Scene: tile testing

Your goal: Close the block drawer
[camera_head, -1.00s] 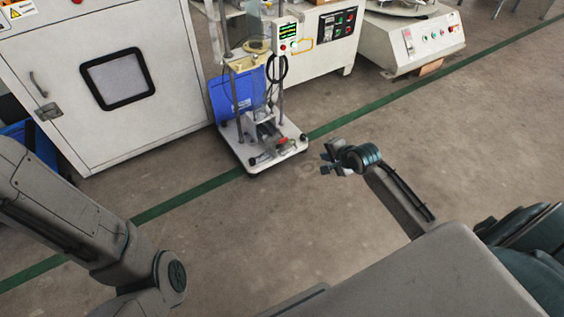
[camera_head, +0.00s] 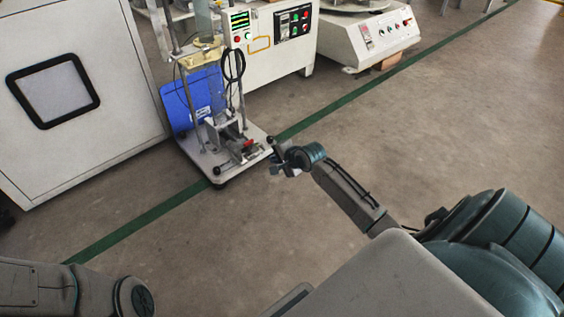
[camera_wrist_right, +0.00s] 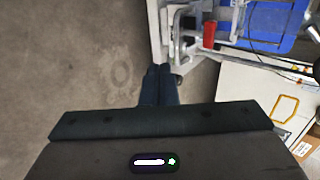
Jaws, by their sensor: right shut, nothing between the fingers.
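The testing stand has a white base (camera_head: 228,170) on wheels, with metal columns and a small red part (camera_head: 249,143) low at its front right. The red part also shows in the right wrist view (camera_wrist_right: 209,33). I cannot clearly make out a block drawer or how far open it is. My right gripper (camera_head: 275,163) is shut and empty, close to the right front corner of the base. In the right wrist view its fingertips (camera_wrist_right: 159,68) are together beside the base edge; contact cannot be told. Only my left arm shows at lower left, without its gripper.
A blue drum (camera_head: 178,106) stands behind the stand. A white cabinet (camera_head: 115,120) is at left. A control cabinet (camera_head: 262,60) and another white machine (camera_head: 368,35) stand at the back. The floor (camera_head: 400,160) to the right is clear, crossed by a green line.

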